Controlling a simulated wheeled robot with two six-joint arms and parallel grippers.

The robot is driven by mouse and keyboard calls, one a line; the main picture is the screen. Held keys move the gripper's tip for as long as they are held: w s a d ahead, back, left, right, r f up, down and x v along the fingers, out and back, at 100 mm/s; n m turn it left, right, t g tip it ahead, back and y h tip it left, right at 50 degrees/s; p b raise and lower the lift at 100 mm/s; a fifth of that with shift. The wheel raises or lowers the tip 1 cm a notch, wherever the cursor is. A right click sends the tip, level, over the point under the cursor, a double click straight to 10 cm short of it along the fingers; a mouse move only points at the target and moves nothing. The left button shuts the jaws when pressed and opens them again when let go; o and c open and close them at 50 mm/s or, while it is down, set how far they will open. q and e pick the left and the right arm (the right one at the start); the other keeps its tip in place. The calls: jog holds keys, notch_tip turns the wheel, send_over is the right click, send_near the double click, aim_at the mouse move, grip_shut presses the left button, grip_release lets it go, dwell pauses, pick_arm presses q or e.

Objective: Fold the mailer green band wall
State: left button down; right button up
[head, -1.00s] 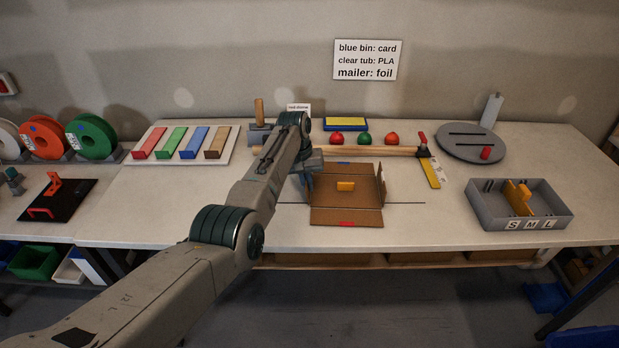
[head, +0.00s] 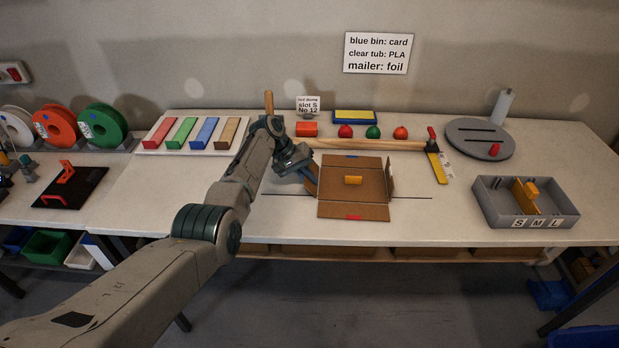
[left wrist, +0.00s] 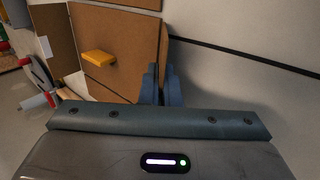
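The brown cardboard mailer (head: 340,185) lies opened out on the bench, with a small yellow-orange block (head: 353,180) on its base. A red band (head: 355,217) marks its front panel and a blue mark (head: 345,157) its back. Its right wall (head: 389,178) stands up. I see no green band. My left gripper (head: 311,182) is low at the mailer's left edge. In the left wrist view its blue fingers (left wrist: 160,86) are close together, beside the thin, steeply foreshortened left wall (left wrist: 163,45). Whether cardboard is between them is hidden. My right gripper is out of view.
A grey tray (head: 484,208) labelled S M L stands further right. Coloured strips on a white board (head: 160,148) lie back left. The bench front right of the mailer is clear.

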pick_arm(q)
jog(key=c, duration=2.1)
grip_release()
jog(key=o, duration=0.5)
jog(key=shift+c, duration=0.2)
jog(key=b+v, duration=0.1)
jog(key=v, duration=0.9)
jog(key=shift+a+r, duration=0.2)
jog(key=shift+r, duration=0.15)
jog(key=shift+a, duration=0.1)
